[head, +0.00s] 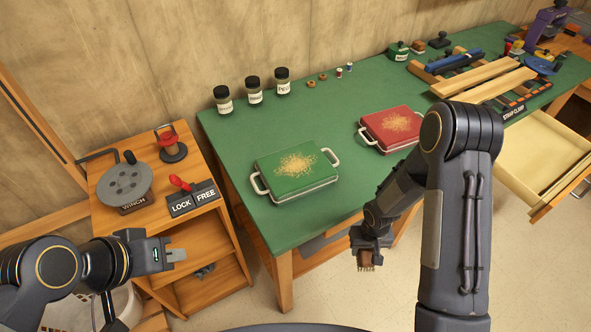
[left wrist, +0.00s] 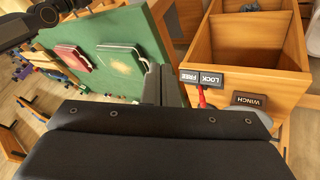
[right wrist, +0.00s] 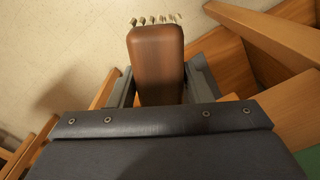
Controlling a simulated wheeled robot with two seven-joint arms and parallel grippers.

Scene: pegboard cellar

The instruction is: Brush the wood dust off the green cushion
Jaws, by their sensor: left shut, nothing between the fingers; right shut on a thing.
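The green cushion (head: 296,171) lies on the green bench top, with a patch of wood dust (head: 297,163) on its upper face and pale handles at its ends. It also shows in the left wrist view (left wrist: 117,62). My right gripper (head: 370,248) is shut on a brown brush (right wrist: 158,60), whose bristles show at the far end in the right wrist view. It hangs in front of the bench, below the top's edge and apart from the cushion. My left gripper (head: 176,255) is shut and empty, in front of the wooden shelf unit at left.
A red cushion (head: 391,127) with dust lies to the right. Labelled jars (head: 254,91) stand behind the green cushion. Clamps and wood strips (head: 477,77) lie further right, above an open drawer (head: 545,155). A winch (head: 125,184) and LOCK/FREE sign (head: 194,200) top the shelf unit.

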